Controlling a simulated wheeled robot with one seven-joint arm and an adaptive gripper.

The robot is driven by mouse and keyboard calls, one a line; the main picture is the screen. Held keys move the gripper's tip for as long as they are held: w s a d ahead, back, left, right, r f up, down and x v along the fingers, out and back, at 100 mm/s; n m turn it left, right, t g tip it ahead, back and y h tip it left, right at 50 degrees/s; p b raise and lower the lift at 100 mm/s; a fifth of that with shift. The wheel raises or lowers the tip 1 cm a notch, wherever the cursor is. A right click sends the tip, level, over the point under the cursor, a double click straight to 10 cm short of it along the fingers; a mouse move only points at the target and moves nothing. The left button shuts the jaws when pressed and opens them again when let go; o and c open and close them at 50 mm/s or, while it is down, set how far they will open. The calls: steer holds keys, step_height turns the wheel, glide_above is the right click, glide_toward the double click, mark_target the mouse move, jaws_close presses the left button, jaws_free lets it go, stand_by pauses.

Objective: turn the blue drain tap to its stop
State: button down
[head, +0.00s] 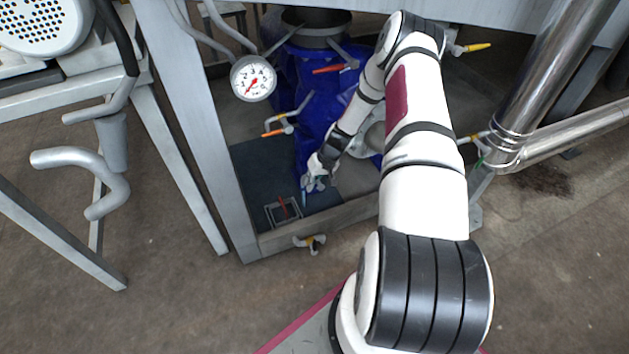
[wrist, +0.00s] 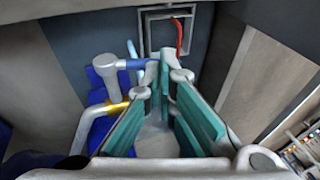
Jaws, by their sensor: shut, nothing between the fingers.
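My gripper (head: 318,186) is low inside the metal frame. In the wrist view its teal-padded fingers (wrist: 165,68) come together at the tips with nothing between them. The drain tap's blue lever (wrist: 132,49) shows as a thin blue piece just left of the fingertips.
A red lever (wrist: 179,36) stands by a square metal bracket beyond the fingertips. A grey pipe with a yellow collar (wrist: 118,107) is left of the fingers. The frame's lower rail (head: 330,227), a gauge (head: 253,79) and an orange-handled tap (head: 273,133) surround the arm.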

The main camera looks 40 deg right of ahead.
steer(key=shift+f, duration=0.1)
stand_by(0.3)
steer(key=f+h, duration=0.1)
steer(key=a+f+h, duration=0.1)
steer(key=shift+w+a+g+h, duration=0.2)
steer(key=shift+a+g+h, duration=0.1)
steer(key=shift+g, duration=0.1)
steer(key=shift+r, duration=0.2)
stand_by(0.3)
steer(key=v, duration=1.1)
steer(key=shift+r, duration=0.35)
steer(key=shift+r, duration=0.1)
